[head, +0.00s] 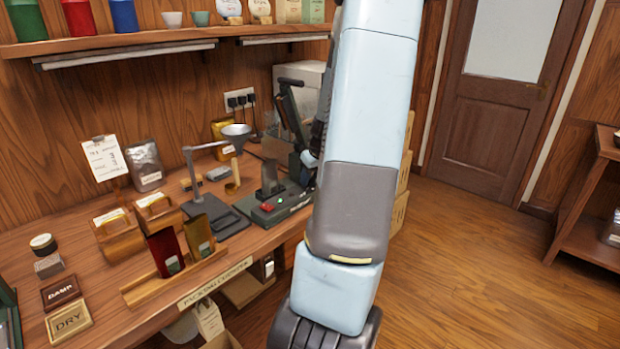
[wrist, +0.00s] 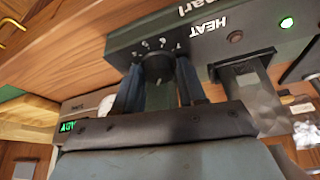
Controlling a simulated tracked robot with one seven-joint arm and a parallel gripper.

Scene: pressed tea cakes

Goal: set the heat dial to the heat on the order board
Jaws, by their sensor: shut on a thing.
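In the wrist view, the dark round heat dial (wrist: 158,68) sits on the front of a dark green machine, with small white marks around it and an upside-down HEAT label (wrist: 208,27) beside it. My gripper (wrist: 157,85) has one finger on each side of the dial and is shut on it. The marks are too small to read, so I cannot tell the dial's setting. In the head view, the order board (head: 105,158) is a white sheet at the back left of the counter; its writing is too small to read surely. My arm hides the gripper there.
A green light (wrist: 286,22) glows on the machine near a dull red one (wrist: 236,37). In the head view, the machine's base (head: 275,208) stands near the counter's right end, beside a black stand (head: 222,215) and a funnel (head: 236,131).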

